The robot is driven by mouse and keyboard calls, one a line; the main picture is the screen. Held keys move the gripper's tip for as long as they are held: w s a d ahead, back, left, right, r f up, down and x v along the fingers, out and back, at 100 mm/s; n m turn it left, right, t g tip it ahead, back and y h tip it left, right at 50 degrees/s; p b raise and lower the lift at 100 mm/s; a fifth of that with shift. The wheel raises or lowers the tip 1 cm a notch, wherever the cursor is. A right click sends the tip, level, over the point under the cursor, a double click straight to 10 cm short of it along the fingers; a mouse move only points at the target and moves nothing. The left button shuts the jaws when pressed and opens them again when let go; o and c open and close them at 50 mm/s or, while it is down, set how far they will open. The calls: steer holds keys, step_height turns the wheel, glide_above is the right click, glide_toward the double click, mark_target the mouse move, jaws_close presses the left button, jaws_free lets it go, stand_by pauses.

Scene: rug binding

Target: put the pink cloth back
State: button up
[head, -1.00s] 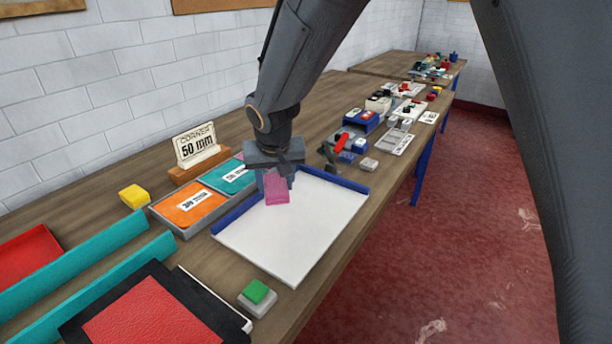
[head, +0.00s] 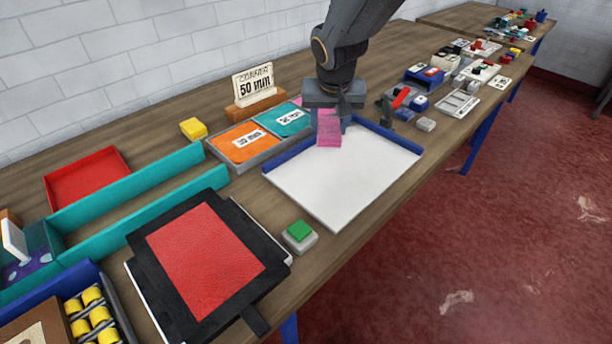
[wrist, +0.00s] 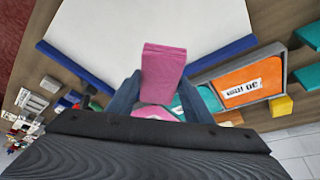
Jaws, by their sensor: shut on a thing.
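My gripper (head: 330,126) is shut on the pink cloth (head: 329,133), a small block-like folded piece. It holds the cloth at the far left edge of the white blue-edged tray (head: 340,180). The wrist view shows the cloth (wrist: 163,70) between the two fingers (wrist: 150,92), with the white tray beyond it. A second pink surface (wrist: 156,112) shows below the cloth in the wrist view, beside the teal panel, and is partly hidden by my gripper. The grey holder (head: 240,165) carries an orange panel (head: 245,143) and a teal panel (head: 284,119) left of my gripper.
A "50 mm" sign (head: 254,85) stands behind the holder. A yellow block (head: 193,128) is left of it. A green button (head: 299,231) and a black-framed red panel (head: 205,260) are in front. A small red-handled tool (head: 400,99) stands just right of my gripper.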

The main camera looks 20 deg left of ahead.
steer(key=s+a+n+b, duration=0.2)
steer(key=s+a, duration=0.4)
steer(key=s, duration=0.3)
steer(key=n+y+b, duration=0.2)
glide_above(265, 203)
steer(key=d, duration=0.1)
steer(key=shift+g+h, duration=0.3)
steer(key=shift+g, duration=0.1)
steer(key=f, duration=0.2)
steer(key=s+f, duration=0.1)
steer(key=f, duration=0.1)
steer(key=shift+f, duration=2.55)
steer(key=shift+f+b, duration=0.15)
steer(key=shift+b, duration=0.2)
steer(key=o, duration=0.7)
steer(key=shift+o, duration=0.2)
steer(key=shift+r, duration=0.2)
steer(key=v, duration=1.2)
